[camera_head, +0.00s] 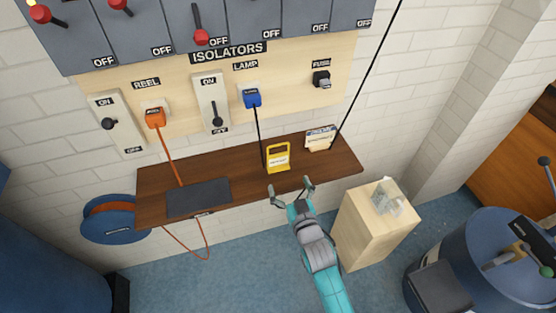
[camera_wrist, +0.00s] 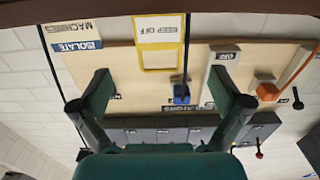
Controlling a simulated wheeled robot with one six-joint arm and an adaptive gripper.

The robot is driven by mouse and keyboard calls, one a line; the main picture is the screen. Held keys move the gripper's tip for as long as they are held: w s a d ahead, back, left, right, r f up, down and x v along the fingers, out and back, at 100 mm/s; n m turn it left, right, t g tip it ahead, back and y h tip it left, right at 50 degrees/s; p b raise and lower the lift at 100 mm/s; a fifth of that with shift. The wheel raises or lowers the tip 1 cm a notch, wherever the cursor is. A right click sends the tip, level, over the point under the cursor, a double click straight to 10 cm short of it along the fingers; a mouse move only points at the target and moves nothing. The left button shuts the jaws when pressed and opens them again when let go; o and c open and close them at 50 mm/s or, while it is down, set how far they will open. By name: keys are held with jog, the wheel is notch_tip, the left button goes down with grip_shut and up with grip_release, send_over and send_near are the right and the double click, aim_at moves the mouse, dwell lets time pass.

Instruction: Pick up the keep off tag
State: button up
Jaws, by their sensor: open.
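The keep off tag (camera_head: 278,160) is a yellow frame with a white label, standing upright on the brown wooden shelf (camera_head: 232,163). In the wrist view, which is upside down, the tag (camera_wrist: 160,32) shows at the top middle with KEEP OFF on its label. My gripper (camera_head: 291,187) is in front of the shelf, just below and a little right of the tag in the head view. Its fingers are spread, empty and apart from the tag. In the wrist view the tag lies beyond my gripper (camera_wrist: 163,88), between the lines of its two fingers.
A dark cable from the blue lamp plug (camera_head: 252,97) hangs close beside the tag. A white sign block (camera_head: 320,138) stands to its right, a dark mat (camera_head: 199,197) lies to its left. A wooden cabinet (camera_head: 364,236) stands right of my arm.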

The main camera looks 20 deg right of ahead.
aim_at(279, 159)
jog(key=shift+w+d, duration=0.1)
jog(key=shift+w, duration=5.35)
jog(key=c, duration=1.1)
